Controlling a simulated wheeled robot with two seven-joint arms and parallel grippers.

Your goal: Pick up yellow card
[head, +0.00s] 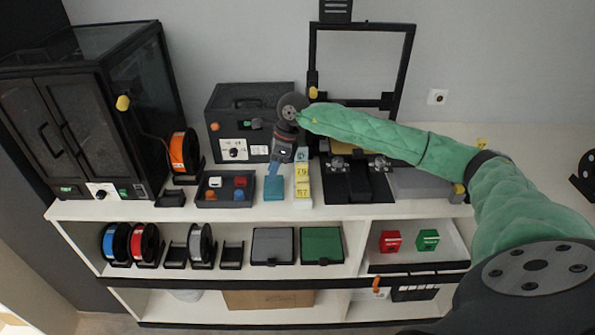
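Yellow cards with dark markings (302,188) stand or lie on a pale narrow strip at the front middle of the counter. My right gripper (275,168) points down just left of them, above a teal-blue block or card (274,189). It looks apart from the yellow cards. A bluish piece shows at its fingertips; I cannot tell whether it is held or part of the fingers, nor whether the fingers are open. My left gripper is not in view.
A tray with small coloured blocks (213,201) sits left of the gripper. Behind are a dark box with a dial (222,123) and a black frame machine (409,60). An orange spool (184,152) and a dark cabinet (81,115) stand left. Lower shelves hold spools and boxes.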

